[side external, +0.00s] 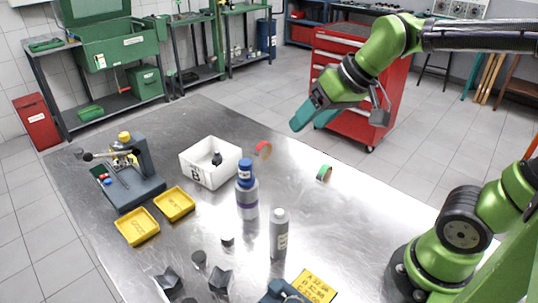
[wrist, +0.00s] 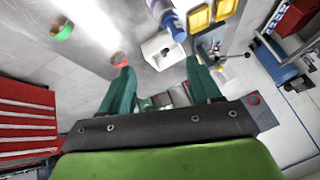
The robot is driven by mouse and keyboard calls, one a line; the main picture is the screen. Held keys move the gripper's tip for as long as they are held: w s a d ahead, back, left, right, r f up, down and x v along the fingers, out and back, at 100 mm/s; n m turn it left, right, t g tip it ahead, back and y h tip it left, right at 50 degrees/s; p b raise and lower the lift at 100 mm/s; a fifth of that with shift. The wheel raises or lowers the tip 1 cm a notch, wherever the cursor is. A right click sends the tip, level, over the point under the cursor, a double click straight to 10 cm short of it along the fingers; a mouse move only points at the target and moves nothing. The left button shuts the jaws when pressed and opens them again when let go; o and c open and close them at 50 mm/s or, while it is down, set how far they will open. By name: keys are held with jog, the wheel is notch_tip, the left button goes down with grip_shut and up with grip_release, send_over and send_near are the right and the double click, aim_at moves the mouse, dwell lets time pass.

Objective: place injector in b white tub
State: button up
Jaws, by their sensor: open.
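In the wrist view the tub (wrist: 150,47) shows beyond my fingers, with a dark spot inside. My gripper (side external: 308,117) is high above the far table edge, to the right of the tub and well apart from it. In the wrist view its two green fingers (wrist: 162,85) are spread with nothing held between them.
Two yellow trays (side external: 137,227) and a grey-blue fixture (side external: 135,185) stand left of the tub. A blue-capped bottle (side external: 247,198) and a grey bottle (side external: 279,235) stand in front. Red tape (side external: 263,150) and green tape (side external: 324,174) lie to the right. Dark blocks (side external: 221,279) lie nearer.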

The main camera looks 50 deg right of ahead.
jog(key=s+f+m, duration=0.1)
jog(key=s+f, duration=0.1)
jog(key=s, duration=0.4)
jog(key=shift+s+f+m+t, duration=0.3)
jog(key=shift+s+m, duration=0.1)
